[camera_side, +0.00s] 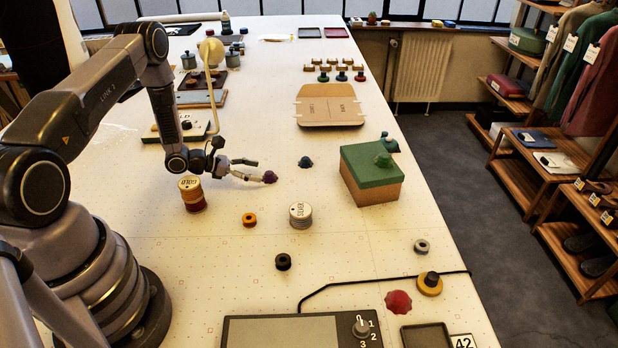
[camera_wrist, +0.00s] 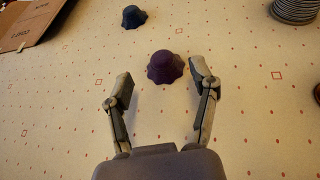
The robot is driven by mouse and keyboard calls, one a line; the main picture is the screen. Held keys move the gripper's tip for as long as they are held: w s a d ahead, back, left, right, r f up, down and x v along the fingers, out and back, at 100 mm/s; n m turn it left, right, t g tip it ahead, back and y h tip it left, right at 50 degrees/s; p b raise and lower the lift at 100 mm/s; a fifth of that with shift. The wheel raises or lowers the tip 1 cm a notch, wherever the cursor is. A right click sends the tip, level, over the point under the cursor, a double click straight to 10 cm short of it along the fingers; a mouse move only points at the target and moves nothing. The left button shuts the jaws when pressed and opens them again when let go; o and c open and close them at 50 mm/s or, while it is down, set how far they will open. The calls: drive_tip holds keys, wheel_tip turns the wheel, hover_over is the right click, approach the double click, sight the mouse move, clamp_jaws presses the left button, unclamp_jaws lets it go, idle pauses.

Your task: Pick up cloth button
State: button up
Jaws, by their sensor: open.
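A purple cloth button (camera_side: 270,177) with a domed middle and a wavy rim lies on the pale table. It also shows in the wrist view (camera_wrist: 166,67), just ahead of and between my fingertips. My gripper (camera_side: 254,170) is open and low over the table beside the purple button. In the wrist view its two fingers (camera_wrist: 160,82) are spread wide with nothing held between them. A similar navy button (camera_side: 305,162) lies apart to the right, and it shows beyond the purple one in the wrist view (camera_wrist: 133,17).
A silver spool (camera_side: 300,215), a gold spool (camera_side: 192,195) and an orange ring (camera_side: 249,219) stand nearby. A green-lidded box (camera_side: 372,180) is to the right. A cardboard piece (camera_side: 330,105) lies farther back. The table around the purple button is clear.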

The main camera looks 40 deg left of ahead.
sight(267, 172)
drive_tip(key=shift+x, duration=1.95)
clamp_jaws()
